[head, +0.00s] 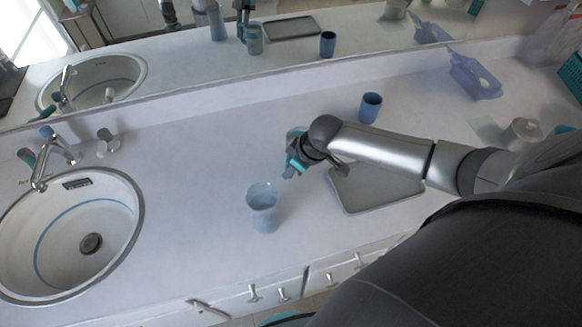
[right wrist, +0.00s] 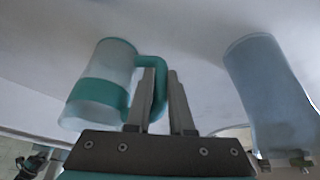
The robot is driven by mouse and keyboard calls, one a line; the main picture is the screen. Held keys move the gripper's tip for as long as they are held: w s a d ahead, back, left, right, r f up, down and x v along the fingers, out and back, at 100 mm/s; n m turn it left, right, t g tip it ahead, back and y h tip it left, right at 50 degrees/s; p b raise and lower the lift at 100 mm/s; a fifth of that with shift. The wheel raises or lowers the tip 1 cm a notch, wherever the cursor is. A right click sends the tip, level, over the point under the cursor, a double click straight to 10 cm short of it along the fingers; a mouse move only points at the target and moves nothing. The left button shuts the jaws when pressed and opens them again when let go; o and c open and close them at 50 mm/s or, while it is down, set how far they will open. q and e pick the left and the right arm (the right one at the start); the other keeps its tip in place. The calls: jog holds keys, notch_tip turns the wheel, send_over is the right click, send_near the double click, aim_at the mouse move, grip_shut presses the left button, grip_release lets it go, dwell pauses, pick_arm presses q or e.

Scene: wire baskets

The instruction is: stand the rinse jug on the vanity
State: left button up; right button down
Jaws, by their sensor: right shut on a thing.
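The rinse jug (right wrist: 100,92) is translucent white with a teal band and a teal handle, in the left of the right wrist view. My right gripper (right wrist: 162,85) is shut on its handle. In the head view the jug (head: 295,133) is mostly hidden behind my right gripper (head: 292,168), over the middle of the vanity (head: 190,180). I cannot tell whether its base touches the counter. My left gripper is not in view.
A pale blue tumbler (head: 263,209) stands in front of the gripper; it also shows in the right wrist view (right wrist: 268,90). A grey tray (head: 372,196) lies under my right arm. A dark blue cup (head: 370,107) stands behind. The sink (head: 125,240) is left; clear counter lies between.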

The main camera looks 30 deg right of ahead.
jog(key=shift+f, duration=0.1)
jog(key=c, duration=0.7)
grip_release()
jog(key=c, duration=0.4)
dwell(0.3)
jog(key=shift+p+v, duration=4.3)
jog(key=shift+p, duration=0.75)
